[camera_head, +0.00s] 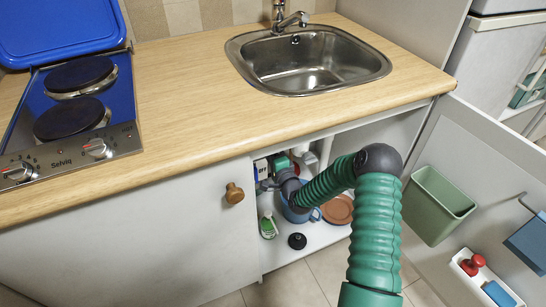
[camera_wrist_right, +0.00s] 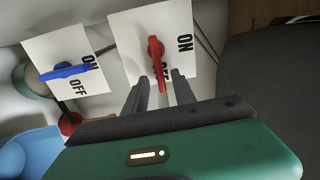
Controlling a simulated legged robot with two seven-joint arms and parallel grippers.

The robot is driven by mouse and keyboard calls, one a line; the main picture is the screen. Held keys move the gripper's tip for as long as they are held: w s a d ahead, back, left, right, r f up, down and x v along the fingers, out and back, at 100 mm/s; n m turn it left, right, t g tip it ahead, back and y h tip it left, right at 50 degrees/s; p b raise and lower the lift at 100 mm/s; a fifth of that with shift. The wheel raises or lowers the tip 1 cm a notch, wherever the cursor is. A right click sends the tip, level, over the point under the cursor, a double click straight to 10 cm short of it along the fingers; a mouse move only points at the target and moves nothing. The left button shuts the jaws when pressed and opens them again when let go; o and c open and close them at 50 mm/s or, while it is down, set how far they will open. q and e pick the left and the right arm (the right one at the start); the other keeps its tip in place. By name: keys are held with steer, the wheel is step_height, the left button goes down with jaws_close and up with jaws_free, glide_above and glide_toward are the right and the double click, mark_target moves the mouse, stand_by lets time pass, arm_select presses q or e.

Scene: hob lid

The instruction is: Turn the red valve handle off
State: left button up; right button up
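The red valve handle (camera_wrist_right: 155,52) is on a white plate (camera_wrist_right: 122,40) in the right wrist view. ON is printed at the plate's right, and OFF below is partly covered by the handle. The handle's long end points down toward OFF. My right gripper (camera_wrist_right: 160,80) has its two dark fingers apart, one on each side of the handle's lower end; whether they touch it I cannot tell. In the head view my green right arm reaches into the open cabinet under the sink, and its gripper is mostly hidden. My left gripper is not in view.
A blue valve handle (camera_wrist_right: 65,71) on its own ON/OFF plate is left of the red one. The cabinet holds a blue pot (camera_head: 297,212) and a brown dish (camera_head: 338,209). The open door (camera_head: 478,150) at right carries a green bin (camera_head: 437,205). The sink (camera_head: 310,60) is above.

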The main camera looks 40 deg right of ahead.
steer(key=p+v, duration=0.4)
steer(key=v, duration=1.2)
steer(key=shift+s+p, duration=0.3)
steer(key=shift+d+f, duration=0.15)
